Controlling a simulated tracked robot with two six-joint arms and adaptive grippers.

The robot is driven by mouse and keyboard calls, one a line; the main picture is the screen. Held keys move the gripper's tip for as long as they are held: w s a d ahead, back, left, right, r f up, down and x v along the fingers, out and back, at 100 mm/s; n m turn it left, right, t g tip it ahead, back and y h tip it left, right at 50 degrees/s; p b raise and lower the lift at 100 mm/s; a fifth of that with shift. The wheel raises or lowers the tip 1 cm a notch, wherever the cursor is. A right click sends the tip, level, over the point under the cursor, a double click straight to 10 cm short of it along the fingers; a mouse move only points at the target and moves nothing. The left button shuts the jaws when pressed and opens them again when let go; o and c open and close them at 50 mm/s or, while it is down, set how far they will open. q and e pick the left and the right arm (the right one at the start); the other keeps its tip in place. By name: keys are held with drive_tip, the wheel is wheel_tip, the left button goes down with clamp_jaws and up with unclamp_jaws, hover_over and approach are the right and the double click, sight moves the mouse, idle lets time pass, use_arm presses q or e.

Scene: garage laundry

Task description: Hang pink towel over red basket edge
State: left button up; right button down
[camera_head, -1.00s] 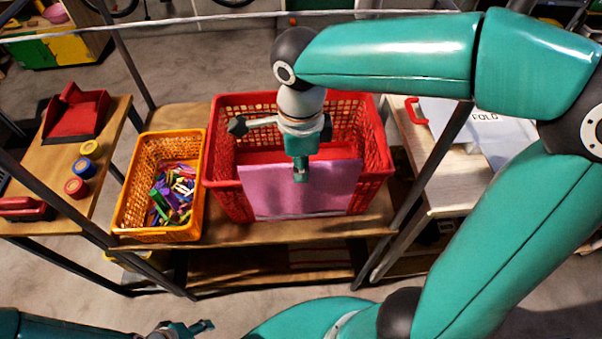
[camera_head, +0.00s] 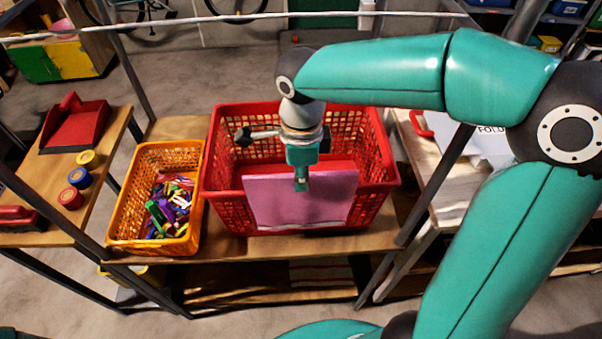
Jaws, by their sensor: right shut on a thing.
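The red basket (camera_head: 220,190) stands upright on the wooden shelf. The pink towel (camera_head: 330,205) hangs flat down the outside of the basket's near wall. Its upper edge lies along the near rim, and a red strip shows behind it. My right gripper (camera_head: 301,184) reaches down over the near rim and is shut on the towel near its upper middle. The gripper's wrist hides part of the basket's inside and the rim there. My left gripper is out of view.
An orange basket (camera_head: 117,215) of colourful small items stands close to the left. A red dustpan (camera_head: 75,128) and several tape rolls (camera_head: 79,177) lie on the left shelf. A dark rack post (camera_head: 440,180) stands right of the red basket.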

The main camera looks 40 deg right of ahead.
drive_tip(key=shift+f+b, duration=1.4)
drive_tip(key=shift+f, duration=0.5)
drive_tip(key=c, duration=1.1)
unclamp_jaws()
